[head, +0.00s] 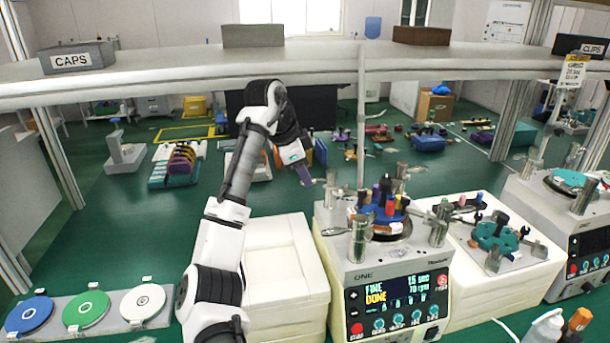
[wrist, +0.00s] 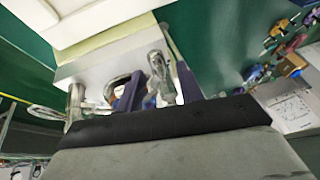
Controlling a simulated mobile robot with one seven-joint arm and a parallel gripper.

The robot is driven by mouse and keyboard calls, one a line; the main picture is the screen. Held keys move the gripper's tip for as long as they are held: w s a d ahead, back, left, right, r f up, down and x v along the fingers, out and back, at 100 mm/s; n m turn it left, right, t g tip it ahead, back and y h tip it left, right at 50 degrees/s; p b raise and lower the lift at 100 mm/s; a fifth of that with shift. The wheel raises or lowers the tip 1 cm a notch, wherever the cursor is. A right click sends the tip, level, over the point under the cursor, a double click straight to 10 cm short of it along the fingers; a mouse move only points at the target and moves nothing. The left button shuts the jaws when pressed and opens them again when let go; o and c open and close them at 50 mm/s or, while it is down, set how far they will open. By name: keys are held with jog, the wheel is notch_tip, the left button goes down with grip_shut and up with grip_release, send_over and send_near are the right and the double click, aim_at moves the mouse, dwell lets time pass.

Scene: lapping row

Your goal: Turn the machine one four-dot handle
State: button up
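Machine one (head: 392,262) is a pale box labelled ONE, standing right of centre in the head view. Its screen (head: 396,291) reads FINE, DONE, 15 sec, 70 rpm. Several teal round knobs (head: 397,322) line the lower front. Metal posts with handles (head: 360,238) stand on its top around a blue plate with coloured pieces. Dot marks are too small to tell apart. My gripper (head: 305,175) hangs above and left of the machine, apart from it. In the wrist view its two purple fingers (wrist: 160,88) are spread, and metal posts (wrist: 162,72) show beyond them.
A shelf (head: 310,68) crosses above, with its upright (head: 361,130) behind the machine. A pale stacked block (head: 282,262) stands left of the machine. A teal fixture (head: 495,237) and another machine (head: 585,240) stand right. Bottles (head: 545,328) stand at the lower right.

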jog(key=b+v, duration=0.1)
jog(key=v, duration=1.1)
jog(key=shift+r, duration=0.2)
jog(key=shift+s, duration=0.1)
